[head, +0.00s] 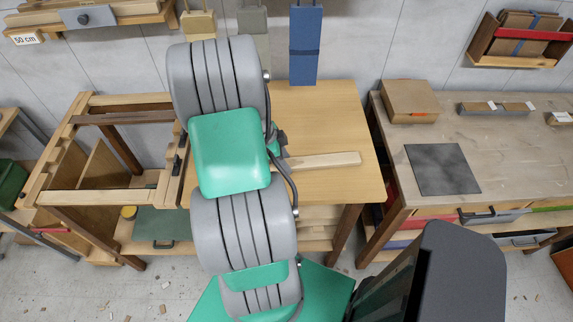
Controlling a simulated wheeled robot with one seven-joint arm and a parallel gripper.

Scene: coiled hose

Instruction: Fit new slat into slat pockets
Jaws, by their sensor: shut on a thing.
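A pale wooden slat (325,160) shows to the right of my arm, over the wooden tabletop (335,115). My gripper (281,151) is a small dark shape at the slat's left end, mostly hidden behind my green and grey arm, and is shut on the slat. I cannot tell how high the slat is above the tabletop. The wooden frame (100,198) stands at the left. Its left rail (57,140) has several notches that look like slat pockets. A dark brown slat (125,118) spans the frame near the back. My arm hides part of the right rail.
A workbench (480,145) at the right holds a cardboard box (409,101) and a dark square plate (442,168). Wood scraps lie on the floor at the lower left.

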